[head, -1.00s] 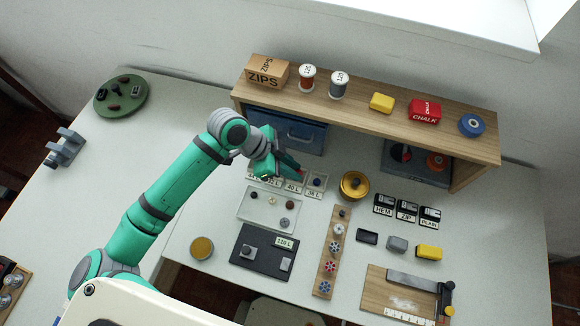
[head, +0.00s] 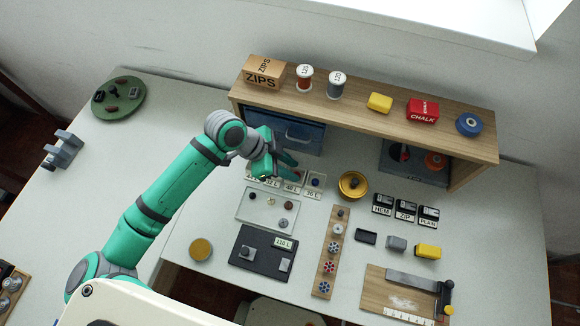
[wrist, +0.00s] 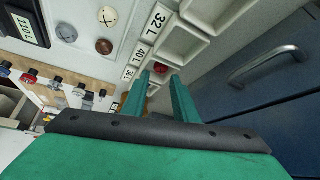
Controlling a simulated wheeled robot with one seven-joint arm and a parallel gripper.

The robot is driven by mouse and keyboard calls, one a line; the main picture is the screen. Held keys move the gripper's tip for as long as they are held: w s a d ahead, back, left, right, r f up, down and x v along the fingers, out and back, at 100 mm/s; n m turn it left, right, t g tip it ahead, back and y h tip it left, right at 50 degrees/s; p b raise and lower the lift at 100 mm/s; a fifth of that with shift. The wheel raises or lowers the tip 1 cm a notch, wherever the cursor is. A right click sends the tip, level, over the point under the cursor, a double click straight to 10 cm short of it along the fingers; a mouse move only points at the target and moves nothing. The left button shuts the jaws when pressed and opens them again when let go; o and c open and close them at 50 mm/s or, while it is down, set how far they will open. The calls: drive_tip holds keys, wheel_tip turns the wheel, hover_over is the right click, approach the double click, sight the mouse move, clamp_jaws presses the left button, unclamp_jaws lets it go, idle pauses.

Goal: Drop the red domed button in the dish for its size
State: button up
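The red domed button (wrist: 160,68) shows in the wrist view between and beyond my fingertips. It appears to lie in the dish beside the 40 L label (wrist: 138,53); whether it rests flat I cannot tell. My gripper (head: 291,168) is over the row of small white dishes in the head view, its fingers spread. In the wrist view my gripper (wrist: 168,82) is open with nothing between the fingers near me. The 32 L label (wrist: 156,24) marks the neighbouring dish, which looks empty. The 36 L dish (head: 322,190) holds a dark button. The leftmost dish is partly hidden by my arm.
A pale tray (head: 245,213) holds several other buttons. A dark gauge (head: 262,262) with a display stands in front. A brass pot (head: 353,184) is right of the dishes. The wooden shelf (head: 380,120) and blue drawer (head: 300,133) rise close behind my gripper.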

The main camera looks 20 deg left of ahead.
drive_tip(key=v, duration=1.2)
drive_tip(key=shift+s+r, duration=0.15)
drive_tip(key=shift+r, duration=0.25)
